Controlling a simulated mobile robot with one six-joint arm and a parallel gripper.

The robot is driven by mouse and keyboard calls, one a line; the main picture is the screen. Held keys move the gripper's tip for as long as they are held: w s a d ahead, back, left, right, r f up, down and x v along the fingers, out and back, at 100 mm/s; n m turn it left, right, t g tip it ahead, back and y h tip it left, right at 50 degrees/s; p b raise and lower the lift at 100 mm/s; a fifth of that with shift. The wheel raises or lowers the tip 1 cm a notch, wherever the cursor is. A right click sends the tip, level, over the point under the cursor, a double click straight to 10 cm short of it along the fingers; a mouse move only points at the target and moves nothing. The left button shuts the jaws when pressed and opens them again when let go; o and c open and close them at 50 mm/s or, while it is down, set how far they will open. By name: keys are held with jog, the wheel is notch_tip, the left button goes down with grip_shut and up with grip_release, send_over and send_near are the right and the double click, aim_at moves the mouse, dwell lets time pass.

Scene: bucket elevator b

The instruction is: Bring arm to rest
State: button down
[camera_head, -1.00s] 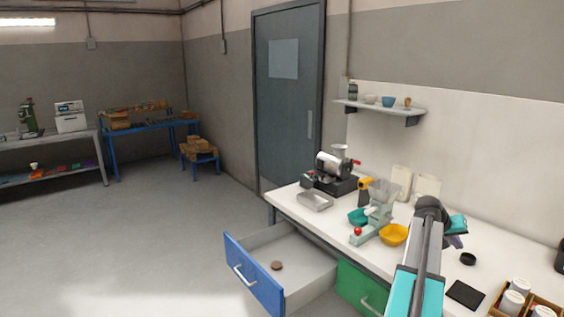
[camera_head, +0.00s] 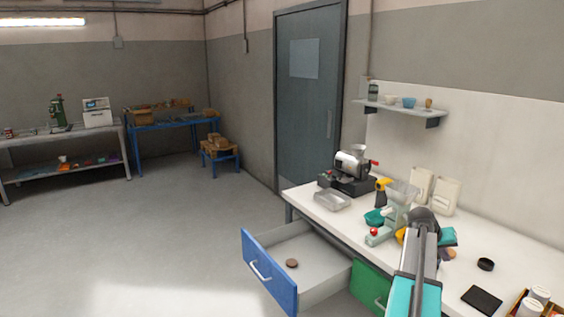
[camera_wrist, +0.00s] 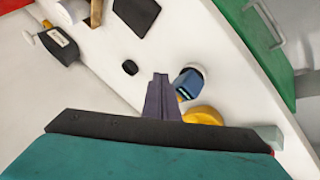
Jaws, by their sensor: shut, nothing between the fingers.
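My gripper shows in the wrist view (camera_wrist: 161,84), its dark fingers shut together with nothing between them. It hangs over the white workbench, with the bench top blurred beneath it. In the head view my arm reaches over the right part of the workbench (camera_head: 466,272), and my fingertips are hidden behind the arm. The yellow bowl (camera_wrist: 203,116) is just right of the fingers in the wrist view. A blue object (camera_wrist: 188,83) stands close beside the fingers; I cannot tell whether it touches them.
An open blue drawer (camera_head: 270,274) holds a brown disc (camera_head: 292,263). A green drawer (camera_head: 370,288) sits beside it. A grinder (camera_head: 350,168), a metal tray (camera_head: 332,200) and a hopper machine (camera_head: 398,205) crowd the bench. A black pad (camera_head: 482,300) lies front right. The floor at left is clear.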

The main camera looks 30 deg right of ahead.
jog(key=w+a+f+n+t+y, duration=0.1)
jog(key=w+a+f+n, duration=0.1)
jog(key=w+a+f, duration=0.6)
jog(key=w+a+f+n+t+y, duration=0.15)
jog(key=w+a, duration=0.35)
jog(key=a, duration=0.7)
jog(key=w+a+f+n+y, duration=0.1)
jog(key=w+a+f, duration=0.55)
jog(key=a, duration=0.35)
jog(key=s+a+f+n+y, duration=0.15)
jog(key=a+f, duration=0.25)
jog(key=a, duration=1)
jog(key=s+a+f+n+g+y, duration=0.1)
jog(key=a+f+n+y, duration=0.3)
jog(key=a, duration=1)
jog(key=s+a+f+n+h, duration=0.1)
jog(key=a+f, duration=0.4)
jog(key=a, duration=0.8)
jog(key=s+f+g+b, duration=0.3)
jog(key=s+f+g, duration=0.3)
jog(key=s+f, duration=1.5)
jog(key=s, duration=0.5)
jog(key=shift+a+f, duration=0.2)
jog(key=shift+f, duration=0.2)
